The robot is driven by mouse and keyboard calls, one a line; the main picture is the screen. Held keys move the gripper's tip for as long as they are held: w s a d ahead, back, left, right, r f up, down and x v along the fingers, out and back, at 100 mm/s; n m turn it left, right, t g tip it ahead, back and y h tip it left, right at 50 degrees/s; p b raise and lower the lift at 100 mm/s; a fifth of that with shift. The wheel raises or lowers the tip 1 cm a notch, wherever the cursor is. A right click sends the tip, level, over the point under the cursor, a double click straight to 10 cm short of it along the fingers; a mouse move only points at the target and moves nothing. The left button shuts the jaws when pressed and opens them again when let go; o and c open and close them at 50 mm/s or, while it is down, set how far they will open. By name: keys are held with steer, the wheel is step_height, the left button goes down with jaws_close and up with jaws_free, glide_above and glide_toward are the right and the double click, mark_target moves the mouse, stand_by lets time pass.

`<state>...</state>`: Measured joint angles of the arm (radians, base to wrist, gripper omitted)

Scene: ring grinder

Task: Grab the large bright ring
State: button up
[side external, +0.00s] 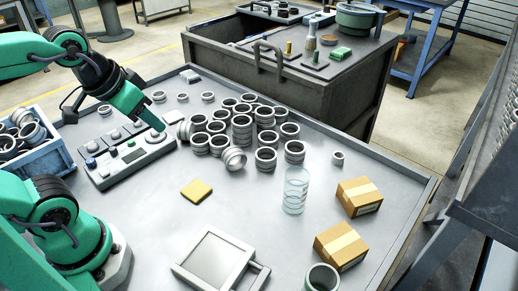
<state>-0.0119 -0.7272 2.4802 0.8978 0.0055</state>
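Many metal rings (241,130) stand in a crowded group on the grey table, some in stacks. A bright, shiny ring (233,159) leans tilted at the front of the group; I cannot tell for sure that it is the large one. My gripper (156,122) hangs at the upper left, above the control panel (122,148), to the left of the rings and apart from them. Its green fingers point down and right. No ring shows in it, and the gap between the fingers is not clear.
A blue crate of rings (62,158) stands at the left. A yellow pad (196,190), a clear cylinder (295,192), two cardboard boxes (358,195), a framed tray (212,258) and a grey-green cup (321,278) are on the table.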

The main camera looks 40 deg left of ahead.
steer(key=w+a+r+n+y, duration=0.1)
steer(key=w+a+r, duration=0.2)
steer(key=w+a, duration=0.7)
steer(key=n+g+y, duration=0.2)
steer(key=n, duration=0.2)
glide_above(154, 94)
steer(key=s+d, duration=0.2)
steer(key=shift+w+f, duration=0.15)
steer(key=shift+f, duration=11.25)
steer(key=shift+a, duration=0.1)
steer(key=shift+x, duration=2.6)
steer(key=shift+a, duration=0.1)
